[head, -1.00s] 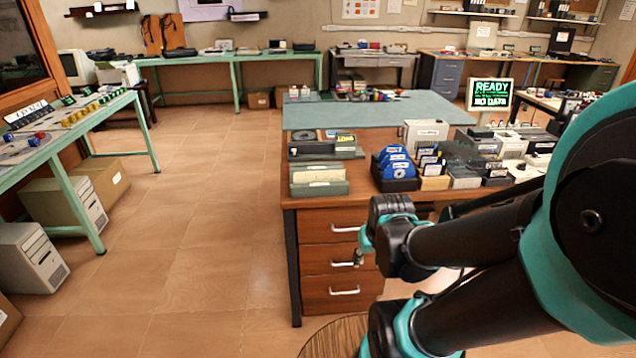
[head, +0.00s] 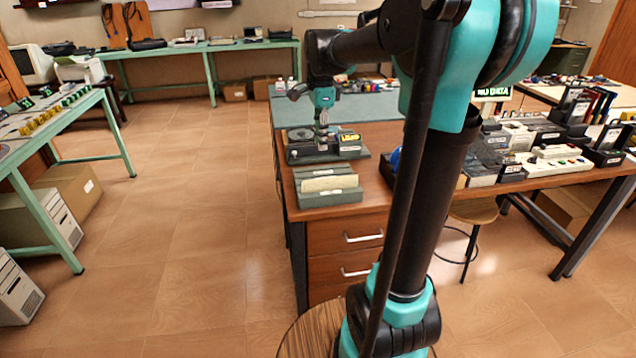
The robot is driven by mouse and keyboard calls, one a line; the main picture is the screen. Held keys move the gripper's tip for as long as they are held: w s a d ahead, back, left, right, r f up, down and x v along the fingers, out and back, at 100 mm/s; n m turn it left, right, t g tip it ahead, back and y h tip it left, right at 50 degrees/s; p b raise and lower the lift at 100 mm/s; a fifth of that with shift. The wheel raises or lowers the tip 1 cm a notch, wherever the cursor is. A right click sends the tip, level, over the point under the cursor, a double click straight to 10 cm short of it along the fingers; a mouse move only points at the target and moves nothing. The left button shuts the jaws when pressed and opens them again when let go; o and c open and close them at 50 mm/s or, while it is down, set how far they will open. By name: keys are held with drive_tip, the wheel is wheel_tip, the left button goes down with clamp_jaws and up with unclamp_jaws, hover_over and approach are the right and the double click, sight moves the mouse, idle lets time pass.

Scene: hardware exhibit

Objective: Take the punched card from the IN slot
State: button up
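A cream card-like sheet (head: 330,184) sits in a grey-green holder (head: 330,197) at the desk's front left corner. It looks like the punched card, but the label on the holder is too small to read. My gripper (head: 322,143) points down just behind it, over or at a second dark grey tray (head: 300,156) with a round dark item and a yellow-labelled box. The fingers are small and close together. I cannot tell whether they are open, shut, or touching anything in that tray.
The wooden desk (head: 372,215) has drawers at the front. My arm hides its middle and part of a blue item (head: 395,158). Devices and boxes (head: 555,160) crowd its right side. A stool (head: 470,212) stands below. The tiled floor (head: 190,230) at left is clear.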

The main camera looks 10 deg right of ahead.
drive_tip(key=w, duration=0.1)
hover_over(315, 181)
drive_tip(key=shift+m, duration=0.4)
drive_tip(key=f, duration=1.1)
drive_tip(key=shift+s+d, duration=0.25)
drive_tip(key=shift+d, duration=0.1)
drive_tip(key=shift+w+a+f, duration=0.15)
drive_tip(key=shift+w+f, duration=0.05)
drive_tip(key=shift+f, duration=1.2)
drive_tip(key=shift+w+a+f, duration=0.1)
drive_tip(key=shift+w+f, duration=0.05)
drive_tip(key=shift+f, duration=1.2)
clamp_jaws()
